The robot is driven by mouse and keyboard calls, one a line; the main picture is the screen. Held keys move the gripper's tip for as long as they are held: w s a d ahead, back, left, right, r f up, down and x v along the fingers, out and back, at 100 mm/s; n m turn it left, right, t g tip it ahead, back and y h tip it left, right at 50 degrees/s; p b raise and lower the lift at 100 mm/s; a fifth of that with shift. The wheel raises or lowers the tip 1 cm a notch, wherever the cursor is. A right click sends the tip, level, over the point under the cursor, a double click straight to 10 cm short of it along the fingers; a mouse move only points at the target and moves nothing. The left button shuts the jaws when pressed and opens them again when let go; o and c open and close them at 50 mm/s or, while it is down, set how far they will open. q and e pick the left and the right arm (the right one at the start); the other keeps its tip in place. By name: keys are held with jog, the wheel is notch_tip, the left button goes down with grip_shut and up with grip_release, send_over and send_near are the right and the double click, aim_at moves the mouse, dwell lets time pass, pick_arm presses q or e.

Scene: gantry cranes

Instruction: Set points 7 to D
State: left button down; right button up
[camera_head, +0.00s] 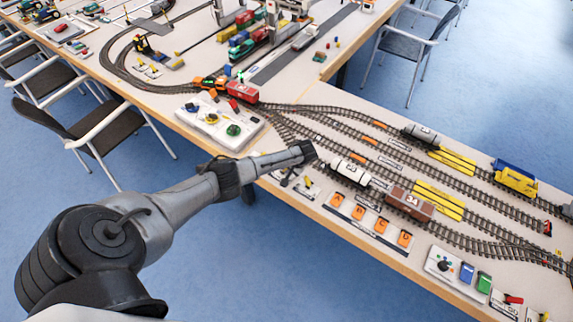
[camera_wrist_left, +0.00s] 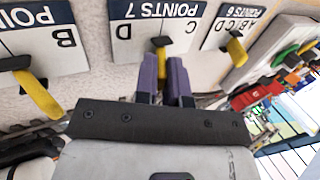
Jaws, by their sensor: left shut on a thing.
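The points 7 plate (camera_wrist_left: 140,42) is white with a dark blue label and shows upside down in the left wrist view. A letter C is at its right; a mark at its left looks like a D. Its yellow lever (camera_wrist_left: 161,42) stands near the plate's middle, between the purple fingers of my left gripper (camera_wrist_left: 166,72), which is shut on it. In the head view my left gripper (camera_head: 308,152) is over the small lever plates at the near table edge, and the arm hides part of them. My right gripper is not in view.
A neighbouring plate with a B (camera_wrist_left: 55,50) and yellow lever (camera_wrist_left: 38,95) lies left in the wrist view. The points 6 plate (camera_wrist_left: 225,30) lies right. In the head view, a white tank wagon (camera_head: 351,170) and brown wagon (camera_head: 409,203) stand on tracks close by.

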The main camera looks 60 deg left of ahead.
pick_arm(q)
jog(key=shift+d+y, duration=0.1)
jog(key=shift+y, duration=0.2)
jog(key=shift+f, duration=0.1)
jog(key=c, duration=1.2)
grip_release()
jog(key=shift+w+d+r+p, duration=0.1)
jog(key=shift+d+r+p, duration=0.15)
jog(key=shift+r, duration=0.2)
jog(key=p+v, duration=0.3)
jog(key=v, duration=0.9)
jog(key=shift+w+r, duration=0.2)
jog(key=shift+r, duration=0.15)
